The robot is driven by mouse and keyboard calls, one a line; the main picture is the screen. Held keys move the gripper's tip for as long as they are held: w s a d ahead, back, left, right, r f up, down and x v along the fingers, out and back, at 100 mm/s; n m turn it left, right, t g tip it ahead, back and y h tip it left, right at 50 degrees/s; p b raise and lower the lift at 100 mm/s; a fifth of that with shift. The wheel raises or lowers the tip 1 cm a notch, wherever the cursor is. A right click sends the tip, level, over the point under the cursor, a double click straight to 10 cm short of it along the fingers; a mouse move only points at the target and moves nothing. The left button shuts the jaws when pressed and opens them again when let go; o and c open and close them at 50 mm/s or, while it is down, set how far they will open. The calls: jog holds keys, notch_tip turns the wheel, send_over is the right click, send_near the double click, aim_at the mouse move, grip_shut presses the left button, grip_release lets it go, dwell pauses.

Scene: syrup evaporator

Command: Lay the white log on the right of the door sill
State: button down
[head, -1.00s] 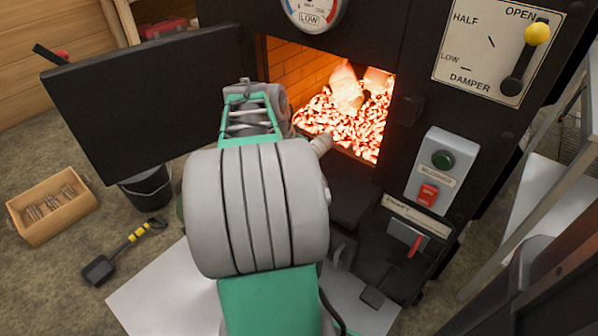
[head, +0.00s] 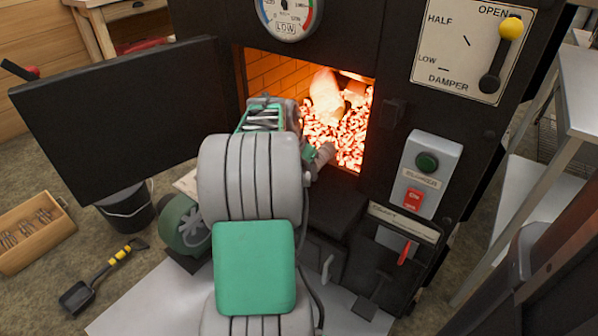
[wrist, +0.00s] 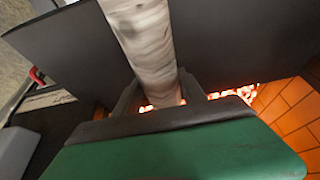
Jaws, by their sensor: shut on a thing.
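The white log (wrist: 145,45), pale with grey bark marks, is between the fingers of my gripper (wrist: 158,98) in the wrist view. My gripper is shut on it. In the head view my arm hides most of the gripper and log. The firebox door (head: 125,115) stands open to the left. The door sill is the lower edge of the glowing opening; my arm covers its left part, and its right part (head: 346,169) shows. My gripper is near the opening; I cannot tell whether the log touches the sill.
Glowing embers (head: 345,138) and a burning log (head: 325,95) fill the firebox. A damper panel (head: 468,45) and switch box (head: 430,170) are on the right. A black bucket (head: 125,210), a shovel (head: 100,280) and a wooden crate (head: 35,235) stand on the left floor.

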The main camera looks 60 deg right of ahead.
jog(key=shift+d, duration=0.1)
jog(key=c, duration=0.6)
grip_release()
